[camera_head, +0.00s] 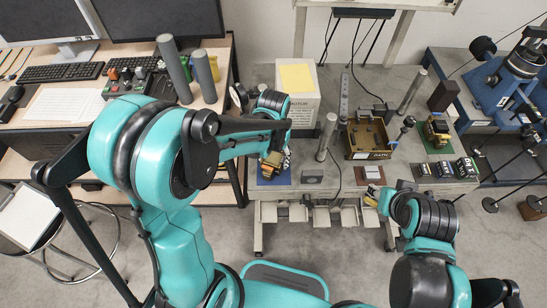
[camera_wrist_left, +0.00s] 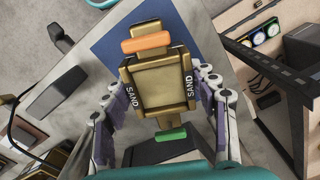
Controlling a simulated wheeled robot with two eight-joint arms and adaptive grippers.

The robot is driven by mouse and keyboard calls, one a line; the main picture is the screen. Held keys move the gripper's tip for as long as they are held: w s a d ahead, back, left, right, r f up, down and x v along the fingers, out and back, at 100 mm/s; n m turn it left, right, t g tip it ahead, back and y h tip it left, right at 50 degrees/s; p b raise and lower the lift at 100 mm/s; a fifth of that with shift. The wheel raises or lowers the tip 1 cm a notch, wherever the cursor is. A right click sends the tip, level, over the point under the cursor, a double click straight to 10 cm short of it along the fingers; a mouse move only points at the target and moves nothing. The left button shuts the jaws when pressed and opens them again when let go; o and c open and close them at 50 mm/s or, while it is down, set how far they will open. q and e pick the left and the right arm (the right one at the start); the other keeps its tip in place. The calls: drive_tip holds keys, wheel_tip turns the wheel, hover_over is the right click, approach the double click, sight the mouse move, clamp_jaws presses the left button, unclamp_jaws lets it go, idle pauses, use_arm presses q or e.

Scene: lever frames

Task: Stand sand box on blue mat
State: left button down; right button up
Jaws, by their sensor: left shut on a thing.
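The sand box (camera_wrist_left: 158,84) is a gold-brown block with SAND printed on both sides, an orange piece on one end and a green piece at the other. My left gripper (camera_wrist_left: 160,100) has its fingers on both sides of it and is shut on it. In the head view, the left gripper (camera_head: 275,152) and the sand box (camera_head: 270,166) are over the blue mat (camera_head: 285,181) on the grey bench. The mat also shows behind the box in the left wrist view (camera_wrist_left: 108,50). Contact with the mat cannot be told. My right gripper (camera_head: 373,197) is low at the bench's front edge, its fingers unclear.
A gold open tray (camera_head: 368,140) stands on the bench, with a green mat (camera_head: 431,146) and several small dial blocks (camera_head: 445,169) to its right. Grey posts (camera_head: 326,137) rise beside the blue mat. A white carton (camera_head: 299,100) stands behind it.

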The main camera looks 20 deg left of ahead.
use_arm(q)
drive_tip(key=shift+f, duration=0.1)
drive_tip(key=c, duration=0.9)
unclamp_jaws()
drive_tip(key=o, duration=0.5)
wheel_tip(320, 180, up, 12)
drive_tip(key=n+t+b, duration=0.1)
drive_tip(key=t+b, duration=0.6)
approach(274, 158)
drive_tip(key=s+a, duration=0.1)
drive_tip(key=s+a+f, duration=0.1)
drive_tip(key=s+a, duration=0.1)
drive_tip(key=s+a+f, duration=0.1)
drive_tip(key=shift+s+a+f, duration=0.2)
drive_tip(key=shift+s+a, duration=0.05)
drive_tip(key=shift+a, duration=0.15)
